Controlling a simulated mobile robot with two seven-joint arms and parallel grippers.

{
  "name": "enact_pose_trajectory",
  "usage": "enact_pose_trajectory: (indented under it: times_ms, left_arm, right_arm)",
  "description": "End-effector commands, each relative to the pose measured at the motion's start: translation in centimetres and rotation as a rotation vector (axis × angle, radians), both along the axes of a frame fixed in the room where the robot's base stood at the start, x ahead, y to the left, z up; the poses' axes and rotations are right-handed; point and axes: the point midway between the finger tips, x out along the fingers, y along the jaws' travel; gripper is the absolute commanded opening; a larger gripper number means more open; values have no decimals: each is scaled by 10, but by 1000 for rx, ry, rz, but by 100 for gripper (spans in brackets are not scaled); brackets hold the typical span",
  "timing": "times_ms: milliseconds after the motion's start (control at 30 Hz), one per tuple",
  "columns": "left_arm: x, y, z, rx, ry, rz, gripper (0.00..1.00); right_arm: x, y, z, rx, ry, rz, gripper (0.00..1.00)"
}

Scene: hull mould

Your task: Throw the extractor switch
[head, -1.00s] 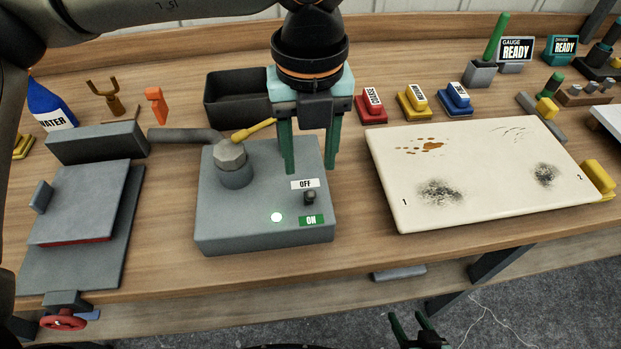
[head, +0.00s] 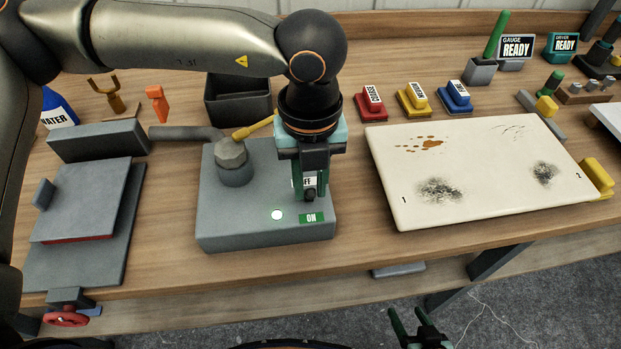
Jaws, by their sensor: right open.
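The extractor switch is a small dark knob (head: 310,193) on the top of a grey box (head: 225,230), between a mostly covered white OFF label and a green ON label (head: 311,218). A round pale light (head: 277,215) sits left of the ON label. My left gripper (head: 310,195) points down over the box, with its green fingers on either side of the knob. The fingers are drawn in close and appear shut on it. The contact itself is partly hidden. My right gripper (head: 418,335) is open and empty, low at the bottom edge, in front of the bench.
A hexagonal fitting (head: 231,155) with a yellow lever (head: 254,128) and grey pipe (head: 183,133) stands on the box's left. A black bin (head: 238,105) is behind. A cream panel (head: 470,195) lies to the right, a grey press-like fixture (head: 80,205) to the left.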

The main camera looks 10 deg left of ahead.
Motion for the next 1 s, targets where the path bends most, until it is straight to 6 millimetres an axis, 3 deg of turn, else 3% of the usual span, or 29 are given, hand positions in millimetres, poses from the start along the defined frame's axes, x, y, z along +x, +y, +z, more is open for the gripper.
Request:
enact_pose_trajectory:
  times_ms: [33, 200, 733, 1000]
  left_arm:
    - [0, 0, 0, 0, 0, 0, 18]
    - [0, 0, 0, 0, 0, 0, 0]
    - [2, 1, 1, -6, 17, 2, 0]
    - [11, 3, 3, -47, 143, 7, 0]
  right_arm:
    - [0, 0, 0, 0, 0, 0, 62]
    - [0, 0, 0, 0, 0, 0, 62]
    - [0, 0, 0, 0, 0, 0, 62]
    - [0, 0, 2, 0, 0, 0, 62]
